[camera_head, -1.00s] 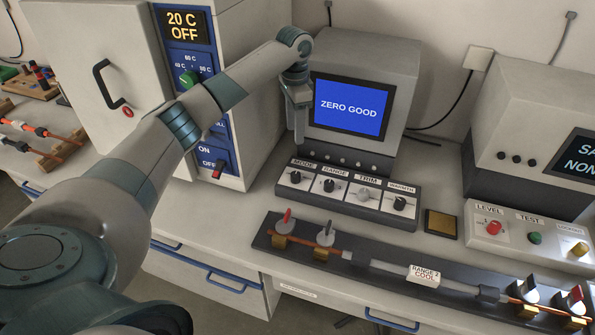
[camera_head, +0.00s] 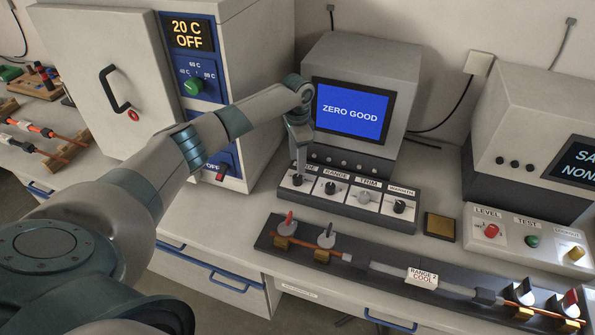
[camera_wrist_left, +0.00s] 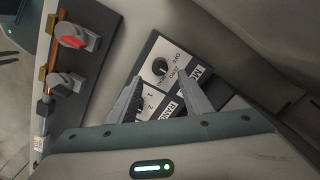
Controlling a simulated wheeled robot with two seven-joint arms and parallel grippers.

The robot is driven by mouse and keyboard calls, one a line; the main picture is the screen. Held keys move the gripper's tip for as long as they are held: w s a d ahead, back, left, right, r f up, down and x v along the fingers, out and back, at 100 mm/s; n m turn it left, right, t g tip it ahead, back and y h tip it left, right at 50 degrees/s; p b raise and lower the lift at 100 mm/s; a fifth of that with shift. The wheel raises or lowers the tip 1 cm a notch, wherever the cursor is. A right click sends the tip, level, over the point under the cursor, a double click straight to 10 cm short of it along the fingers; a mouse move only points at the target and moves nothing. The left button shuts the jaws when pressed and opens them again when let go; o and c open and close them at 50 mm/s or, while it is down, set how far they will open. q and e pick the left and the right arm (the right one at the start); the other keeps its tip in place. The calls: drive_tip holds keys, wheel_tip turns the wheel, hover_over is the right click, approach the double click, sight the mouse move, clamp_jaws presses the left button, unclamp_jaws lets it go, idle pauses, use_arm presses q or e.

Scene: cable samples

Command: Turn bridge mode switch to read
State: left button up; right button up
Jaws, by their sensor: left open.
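The bridge mode switch (camera_head: 297,180) is the dark knob at the left end of the control panel (camera_head: 345,207). Its MODE label is partly covered by my gripper in the head view. The knob also shows in the left wrist view (camera_wrist_left: 160,67), with small position labels around it that are hard to read. My left gripper (camera_head: 299,169) points down over the knob. In the left wrist view its fingers (camera_wrist_left: 161,77) are open, one to each side of the knob, with nothing held. Contact is not visible. The bridge screen (camera_head: 350,108) reads ZERO GOOD. My right gripper is not in view.
The RANGE knob (camera_head: 330,188), TRIM knob (camera_head: 364,197) and another dark knob (camera_head: 399,206) stand to the right on the same panel. A dark rail with clamps and a cable sample (camera_head: 390,270) lies in front. An oven cabinet (camera_head: 250,60) stands at left.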

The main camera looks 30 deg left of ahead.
sight(297, 176)
use_arm(q)
drive_tip(key=shift+f+p, duration=0.6)
drive_tip(key=shift+f, duration=2.95)
drive_tip(key=c, duration=1.1)
